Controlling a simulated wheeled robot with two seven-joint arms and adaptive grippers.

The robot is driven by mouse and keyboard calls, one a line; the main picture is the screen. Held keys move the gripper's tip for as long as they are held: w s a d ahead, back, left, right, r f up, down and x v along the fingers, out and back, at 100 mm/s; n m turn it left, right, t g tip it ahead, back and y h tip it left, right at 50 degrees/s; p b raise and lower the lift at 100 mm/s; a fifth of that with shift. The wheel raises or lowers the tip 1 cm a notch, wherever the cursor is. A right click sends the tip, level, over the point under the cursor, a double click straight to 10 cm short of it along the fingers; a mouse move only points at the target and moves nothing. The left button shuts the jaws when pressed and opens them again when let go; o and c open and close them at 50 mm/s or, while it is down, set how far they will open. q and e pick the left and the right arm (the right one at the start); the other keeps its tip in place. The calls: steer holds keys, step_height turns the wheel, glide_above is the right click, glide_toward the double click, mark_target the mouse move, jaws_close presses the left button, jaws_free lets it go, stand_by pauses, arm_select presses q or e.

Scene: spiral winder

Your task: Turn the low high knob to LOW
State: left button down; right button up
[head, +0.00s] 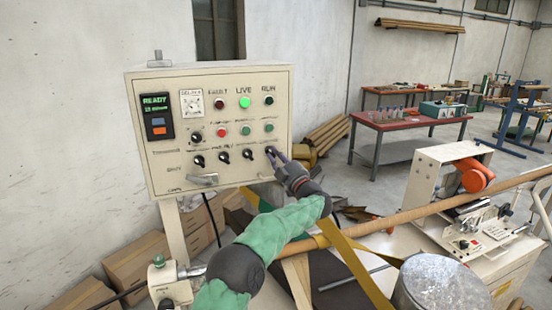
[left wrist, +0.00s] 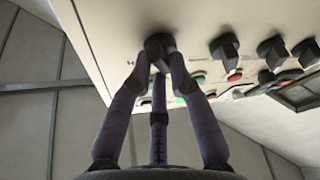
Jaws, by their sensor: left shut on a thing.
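A cream control panel (head: 220,95) stands at the left in the head view. Several black knobs sit in its lower row. My left gripper (head: 275,155) is at the rightmost one, and its fingers hide most of that knob in the head view. In the left wrist view, the fingers of my left gripper (left wrist: 157,62) are closed around a black knob (left wrist: 160,42) on the panel face. The small labels by the knobs are too blurred to read, so the LOW and HIGH marks and the pointer direction cannot be told. My right gripper is not in view.
Other black knobs (head: 223,157) lie to the left in the same row, close by. Buttons and lamps (head: 244,102) are above. A metal latch (head: 203,180) sticks out below. A long brown tube (head: 400,217) and a machine (head: 470,210) stand to the right.

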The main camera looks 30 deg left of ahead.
arm_select(q)
steer(key=shift+r, duration=0.1)
steer(key=c, duration=1.1)
jaws_free()
steer(key=shift+c, duration=0.2)
steer(key=v, duration=1.2)
